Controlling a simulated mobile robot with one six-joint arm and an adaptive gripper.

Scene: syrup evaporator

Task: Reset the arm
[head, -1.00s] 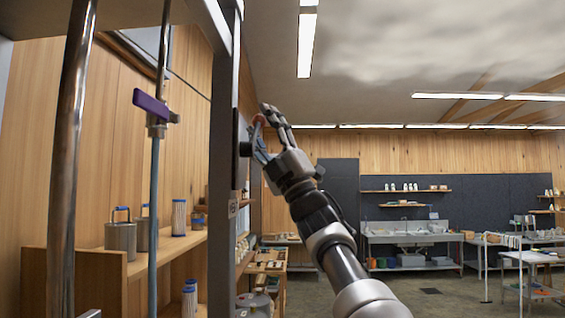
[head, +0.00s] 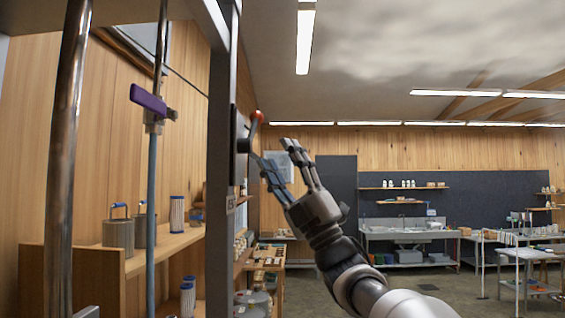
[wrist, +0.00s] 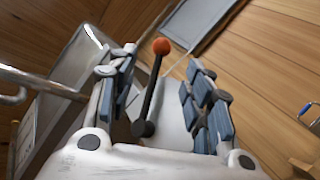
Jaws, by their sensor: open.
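My gripper (head: 274,160) is in the middle of the head view, pointing up and to the left, with its fingers spread and nothing between them. A lever with a red-orange ball (head: 257,117) is on the grey post just left of my gripper, apart from the fingers in the head view. In the wrist view the lever's orange ball (wrist: 161,46) and dark rod (wrist: 151,98) appear between the two open fingers (wrist: 160,88), beyond them.
The grey metal post (head: 222,160) stands close on the left. A purple-handled valve (head: 149,101) sits on a vertical pipe further left. Shelves with metal canisters (head: 118,234) are behind. A sink counter (head: 405,232) stands far off. The space right of my arm is clear.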

